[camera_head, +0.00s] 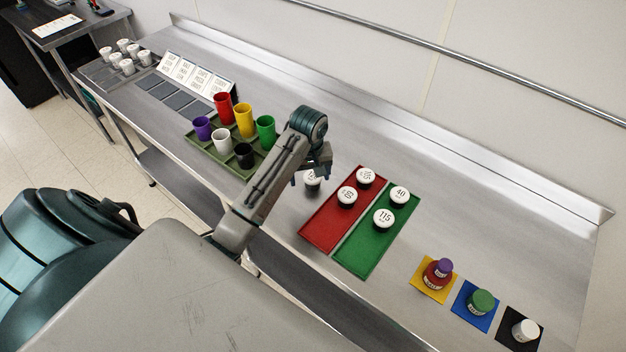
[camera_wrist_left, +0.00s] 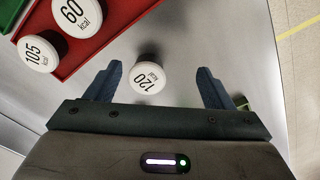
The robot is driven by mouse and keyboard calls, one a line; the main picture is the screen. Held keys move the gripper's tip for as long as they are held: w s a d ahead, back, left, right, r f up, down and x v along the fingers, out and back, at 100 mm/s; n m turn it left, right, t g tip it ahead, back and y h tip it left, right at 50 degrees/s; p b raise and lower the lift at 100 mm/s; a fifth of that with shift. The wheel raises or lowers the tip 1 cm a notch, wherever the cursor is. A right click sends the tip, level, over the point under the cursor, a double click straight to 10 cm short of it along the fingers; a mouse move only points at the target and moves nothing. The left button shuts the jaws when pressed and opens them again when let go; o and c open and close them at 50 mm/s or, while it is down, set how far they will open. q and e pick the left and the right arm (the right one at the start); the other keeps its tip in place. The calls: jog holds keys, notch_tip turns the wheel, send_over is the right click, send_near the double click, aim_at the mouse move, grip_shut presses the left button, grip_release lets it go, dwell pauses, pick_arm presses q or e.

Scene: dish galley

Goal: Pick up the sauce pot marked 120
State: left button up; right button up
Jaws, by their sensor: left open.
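The sauce pot marked 120 (camera_wrist_left: 148,78) has a white lid and a dark body. In the left wrist view it lies between the two blue fingers of my left gripper (camera_wrist_left: 158,88), apart from both. In the head view the pot (camera_head: 313,179) stands on the steel counter just left of the red tray, partly hidden by my left gripper (camera_head: 309,178). My left gripper is open and empty. My right gripper is not in view.
Pots marked 60 (camera_wrist_left: 78,14) and 105 (camera_wrist_left: 38,52) stand on the red tray (camera_head: 318,232). The green tray (camera_head: 352,257) holds pots marked 40 (camera_head: 399,195) and 115 (camera_head: 384,218). Coloured cups stand on an olive tray (camera_head: 201,143) to the left. Bottles on mats (camera_head: 424,290) stand at right.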

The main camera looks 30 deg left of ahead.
pick_arm(q)
jog(key=w+r, duration=0.1)
jog(key=w+a+r+n, duration=0.1)
jog(key=w+r+n, duration=0.1)
jog(key=w, duration=0.1)
jog(key=shift+w+a+r+g, duration=0.1)
jog(key=shift+a+r+g, duration=0.2)
jog(key=shift+a+r, duration=0.1)
jog(key=shift+f+b, duration=0.2)
jog(key=shift+b, duration=0.15)
jog(key=b, duration=0.2)
send_over(312, 176)
notch_tip(312, 176, down, 4)
jog(key=shift+w+d+f, duration=0.1)
jog(key=shift+f, duration=0.5)
notch_tip(312, 176, down, 4)
jog(key=p, duration=0.3)
jog(key=shift+f, duration=0.45)
jog(key=c, duration=1.1)
